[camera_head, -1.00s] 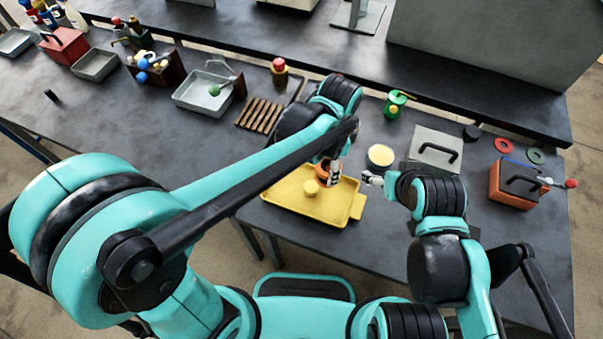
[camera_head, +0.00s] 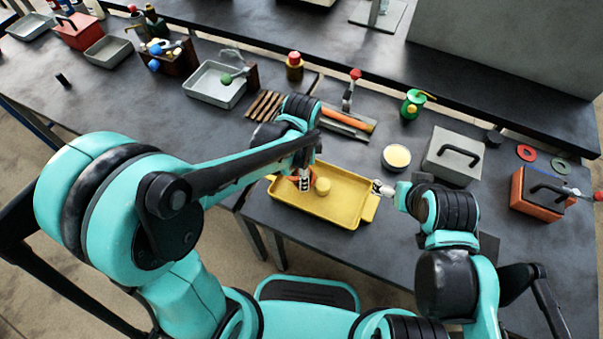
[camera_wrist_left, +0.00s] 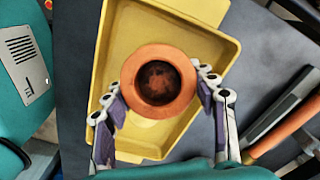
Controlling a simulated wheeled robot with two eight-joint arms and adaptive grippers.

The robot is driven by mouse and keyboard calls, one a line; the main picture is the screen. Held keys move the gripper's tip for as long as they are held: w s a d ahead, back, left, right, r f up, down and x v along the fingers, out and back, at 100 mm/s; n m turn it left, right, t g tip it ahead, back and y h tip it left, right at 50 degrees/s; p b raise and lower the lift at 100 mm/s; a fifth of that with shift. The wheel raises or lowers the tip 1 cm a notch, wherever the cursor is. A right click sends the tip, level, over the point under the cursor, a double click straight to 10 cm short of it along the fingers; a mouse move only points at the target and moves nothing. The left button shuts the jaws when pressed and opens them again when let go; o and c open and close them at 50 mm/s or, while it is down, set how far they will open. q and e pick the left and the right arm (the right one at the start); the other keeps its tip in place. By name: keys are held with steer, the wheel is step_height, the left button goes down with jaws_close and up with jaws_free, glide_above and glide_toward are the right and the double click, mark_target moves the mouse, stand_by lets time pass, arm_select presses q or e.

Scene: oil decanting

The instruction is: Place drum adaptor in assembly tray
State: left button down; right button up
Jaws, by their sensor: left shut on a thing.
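The drum adaptor is an orange flanged ring with a dark hole (camera_wrist_left: 129,82), seen from above in the left wrist view. My left gripper (camera_wrist_left: 160,97) is shut on it, one finger on each side. The yellow assembly tray (camera_head: 345,215) lies below it. In the head view the left gripper (camera_head: 304,182) is over the left part of the tray and mostly hides the adaptor (camera_head: 293,179). Whether the adaptor touches the tray floor I cannot tell. My right gripper (camera_head: 383,188) is beside the tray's right end; its jaws are too small to read.
A yellow round part (camera_head: 322,187) stands in the tray, right of the left gripper. Behind the tray lie an orange-handled tool (camera_head: 350,119) and a round pale-topped container (camera_head: 396,157). A grey lidded box (camera_head: 452,155) and an orange box (camera_head: 537,195) stand to the right.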

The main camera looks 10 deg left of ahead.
arm_select(q)
steer(key=shift+r, duration=0.15)
steer(key=shift+s, duration=0.1)
steer(key=shift+f+b, duration=0.5)
steer(key=shift+f, duration=0.1)
steer(key=c, duration=0.5)
jaws_free()
steer(key=shift+r, duration=0.1)
